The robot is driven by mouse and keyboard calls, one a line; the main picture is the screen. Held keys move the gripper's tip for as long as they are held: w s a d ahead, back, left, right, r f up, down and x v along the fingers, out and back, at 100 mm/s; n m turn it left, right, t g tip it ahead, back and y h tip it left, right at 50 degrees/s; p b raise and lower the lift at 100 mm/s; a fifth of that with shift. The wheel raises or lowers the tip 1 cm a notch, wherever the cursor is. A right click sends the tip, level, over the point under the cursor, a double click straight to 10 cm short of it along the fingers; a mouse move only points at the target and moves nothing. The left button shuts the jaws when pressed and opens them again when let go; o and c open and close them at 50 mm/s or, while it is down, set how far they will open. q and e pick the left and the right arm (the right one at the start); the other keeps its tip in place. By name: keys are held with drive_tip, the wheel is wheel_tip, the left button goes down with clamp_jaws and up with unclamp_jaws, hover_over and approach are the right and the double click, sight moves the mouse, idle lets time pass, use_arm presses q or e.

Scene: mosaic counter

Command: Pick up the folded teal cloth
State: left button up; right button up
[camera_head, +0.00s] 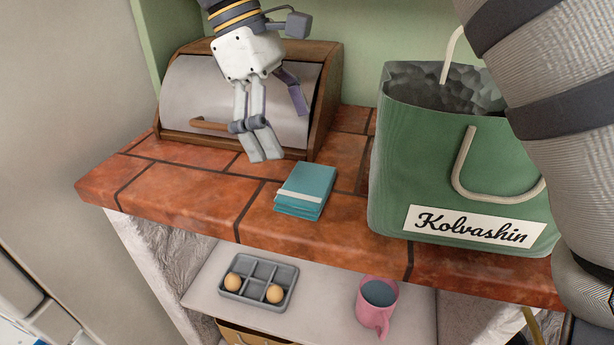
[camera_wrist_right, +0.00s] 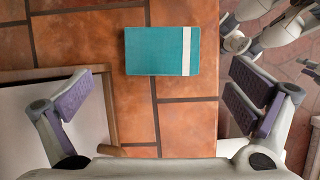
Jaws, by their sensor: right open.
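The folded teal cloth (camera_head: 305,190) lies flat on the red tiled counter in front of the bread box, with a pale stripe along one side. It also shows whole in the right wrist view (camera_wrist_right: 155,50), top centre, beyond the fingers. My right gripper (camera_head: 281,127) is open and empty, in front of the bread box and up and to the left of the cloth in the head view. Its spread fingers with purple pads show at both sides of the right wrist view (camera_wrist_right: 168,88). Nothing touches the cloth. I do not make out my left gripper.
A wooden bread box (camera_head: 328,95) with a grey front stands behind the gripper. A green bag (camera_head: 400,170) labelled Kolvashin stands right of the cloth. A shelf below holds a grey tray (camera_head: 247,296) with two eggs and a pink mug (camera_head: 375,315). The tiles around the cloth are clear.

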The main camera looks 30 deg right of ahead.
sight(306, 182)
drive_tip(key=x, duration=0.8)
drive_tip(key=shift+w+a+p, duration=0.1)
drive_tip(key=shift+a+p, duration=0.15)
drive_tip(key=shift+p, duration=0.1)
drive_tip(key=c, duration=0.9)
